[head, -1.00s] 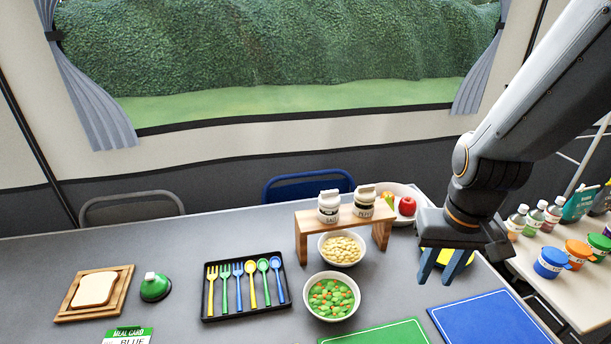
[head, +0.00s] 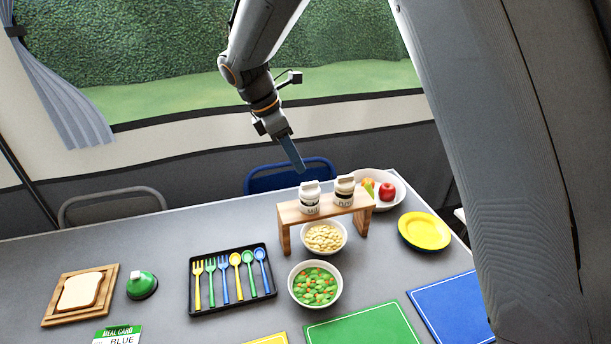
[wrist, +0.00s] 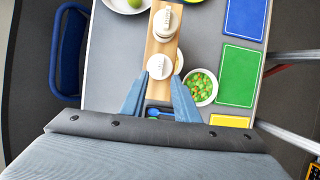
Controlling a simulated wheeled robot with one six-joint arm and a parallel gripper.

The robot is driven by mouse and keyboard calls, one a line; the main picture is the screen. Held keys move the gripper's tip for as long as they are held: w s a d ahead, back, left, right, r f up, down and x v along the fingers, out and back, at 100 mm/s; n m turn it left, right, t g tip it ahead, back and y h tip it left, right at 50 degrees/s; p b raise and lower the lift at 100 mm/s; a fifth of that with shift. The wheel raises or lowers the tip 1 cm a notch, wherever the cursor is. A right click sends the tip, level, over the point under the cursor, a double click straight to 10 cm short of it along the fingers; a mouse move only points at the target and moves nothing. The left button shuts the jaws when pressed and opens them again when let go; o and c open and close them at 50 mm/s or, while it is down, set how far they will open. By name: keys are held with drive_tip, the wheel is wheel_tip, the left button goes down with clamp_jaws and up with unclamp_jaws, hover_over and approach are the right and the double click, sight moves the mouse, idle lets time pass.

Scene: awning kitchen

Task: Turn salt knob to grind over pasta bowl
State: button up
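The white salt grinder (head: 309,198) stands upright at the left of a wooden stand's top. The pasta bowl (head: 324,238) sits on the table below the stand, with pale pasta inside. My gripper (head: 300,168) is above and slightly behind the salt grinder, with its blue fingers pointing down. In the wrist view my gripper (wrist: 159,76) is open and empty, its fingers apart. The salt grinder (wrist: 156,66) shows just ahead of and between the fingertips there, with no clear contact. The pasta bowl (wrist: 179,61) is mostly hidden by the stand.
The pepper grinder (head: 344,190) stands right of the salt on the wooden stand (head: 284,232). A vegetable bowl (head: 315,284) is in front, a fruit bowl (head: 395,190) at the right. A cutlery tray (head: 206,307) lies left. A blue chair (head: 290,172) stands behind the table.

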sight(309, 183)
drive_tip(key=p+x, duration=0.2)
drive_tip(key=x, duration=0.5)
drive_tip(key=shift+d+f, duration=0.1)
clamp_jaws()
